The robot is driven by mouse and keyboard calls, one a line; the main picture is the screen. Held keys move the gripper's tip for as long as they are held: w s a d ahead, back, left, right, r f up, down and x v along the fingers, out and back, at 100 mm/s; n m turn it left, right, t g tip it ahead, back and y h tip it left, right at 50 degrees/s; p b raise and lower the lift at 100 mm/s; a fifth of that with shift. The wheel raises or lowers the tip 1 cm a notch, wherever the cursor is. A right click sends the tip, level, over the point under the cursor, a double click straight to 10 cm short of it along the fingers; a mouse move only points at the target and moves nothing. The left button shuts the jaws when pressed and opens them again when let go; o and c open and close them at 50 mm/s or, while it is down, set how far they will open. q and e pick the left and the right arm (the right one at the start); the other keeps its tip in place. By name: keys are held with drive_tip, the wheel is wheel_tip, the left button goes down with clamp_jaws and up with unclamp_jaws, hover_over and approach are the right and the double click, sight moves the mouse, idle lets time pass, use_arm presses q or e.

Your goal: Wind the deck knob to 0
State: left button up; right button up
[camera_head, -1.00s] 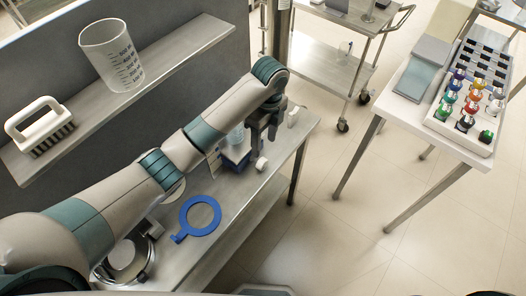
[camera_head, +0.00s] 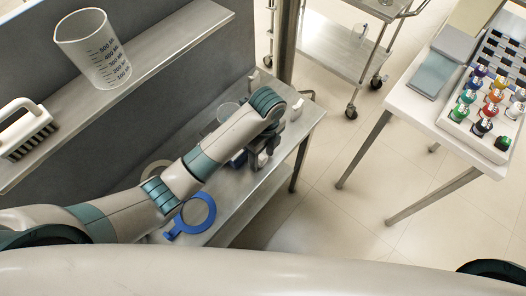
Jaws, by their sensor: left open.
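My left arm reaches in from the left over the metal bench (camera_head: 233,197). Its left gripper (camera_head: 260,163) points down at the bench's far part and is open; the gap between its fingers is hard to make out. I cannot make out the deck knob now; the gripper and wrist cover the device's right side. My right gripper is not in view.
A blue ring (camera_head: 197,213) lies on the bench below my forearm. A small white item (camera_head: 297,109) stands at the bench's far end. A shelf above holds a measuring beaker (camera_head: 94,50) and a brush (camera_head: 25,128). A white table (camera_head: 425,108) with colored bottles is right, across open floor.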

use_arm(q)
drive_tip(key=c, duration=1.1)
drive_tip(key=shift+o, duration=0.2)
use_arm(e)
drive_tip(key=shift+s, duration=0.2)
use_arm(q)
drive_tip(key=shift+a, duration=0.1)
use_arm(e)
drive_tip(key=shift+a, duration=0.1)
use_arm(q)
drive_tip(key=shift+a+t, duration=0.1)
drive_tip(key=shift+t, duration=0.2)
drive_tip(key=shift+s+a+f+t+h, duration=0.15)
drive_tip(key=shift+s+t+h, duration=0.1)
drive_tip(key=shift+t+h, duration=0.35)
drive_tip(key=shift+s+a+t+h, duration=0.1)
drive_tip(key=shift+s+t+h, duration=0.1)
drive_tip(key=shift+t+h, duration=0.75)
drive_tip(key=shift+t, duration=0.45)
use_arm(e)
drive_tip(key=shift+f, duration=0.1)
